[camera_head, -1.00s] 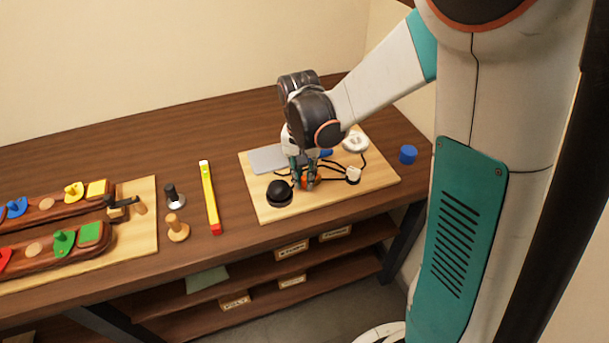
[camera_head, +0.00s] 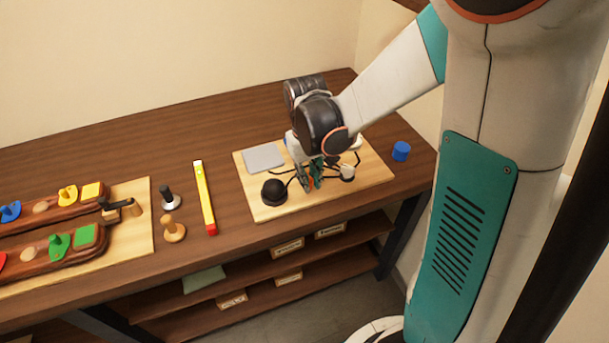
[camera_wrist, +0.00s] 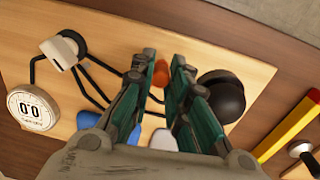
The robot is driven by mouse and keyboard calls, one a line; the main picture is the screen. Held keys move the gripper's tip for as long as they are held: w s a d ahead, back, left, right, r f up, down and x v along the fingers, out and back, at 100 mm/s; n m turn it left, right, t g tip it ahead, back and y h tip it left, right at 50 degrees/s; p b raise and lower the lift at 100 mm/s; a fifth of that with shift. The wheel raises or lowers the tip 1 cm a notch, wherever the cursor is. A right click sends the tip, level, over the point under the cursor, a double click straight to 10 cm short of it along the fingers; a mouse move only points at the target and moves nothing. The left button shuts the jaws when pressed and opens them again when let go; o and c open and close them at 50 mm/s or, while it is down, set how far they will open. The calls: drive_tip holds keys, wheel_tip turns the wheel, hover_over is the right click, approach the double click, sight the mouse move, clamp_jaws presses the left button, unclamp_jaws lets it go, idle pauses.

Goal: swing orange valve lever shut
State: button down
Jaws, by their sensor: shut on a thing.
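The orange valve lever (camera_wrist: 160,74) shows between my fingers in the wrist view. Only a small orange part of it is visible; the rest is hidden by the fingers. My gripper (camera_wrist: 163,60) points down at the board and is shut on the lever, with a finger on each side. The valve body is not clearly seen.
Black cables or hoses (camera_wrist: 91,79) run across the board beside my fingers. A round gauge (camera_wrist: 33,108) and blue parts (camera_wrist: 88,120) lie near. A grey plate (camera_head: 263,157) is at the board's back left. A yellow level (camera_head: 204,195) and a blue cylinder (camera_head: 401,151) stand off the board.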

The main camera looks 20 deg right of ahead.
drive_tip(key=shift+s+d+n, duration=0.15)
drive_tip(key=shift+d+n, duration=0.35)
drive_tip(key=shift+n, duration=0.75)
drive_tip(key=shift+s+d+n, duration=0.1)
drive_tip(key=shift+d+n, duration=0.4)
drive_tip(key=shift+n, duration=0.75)
drive_tip(key=c, duration=1.5)
unclamp_jaws()
drive_tip(key=shift+d, duration=0.1)
drive_tip(key=r, duration=1.2)
drive_tip(key=shift+s+a, duration=0.2)
drive_tip(key=shift+a, duration=0.1)
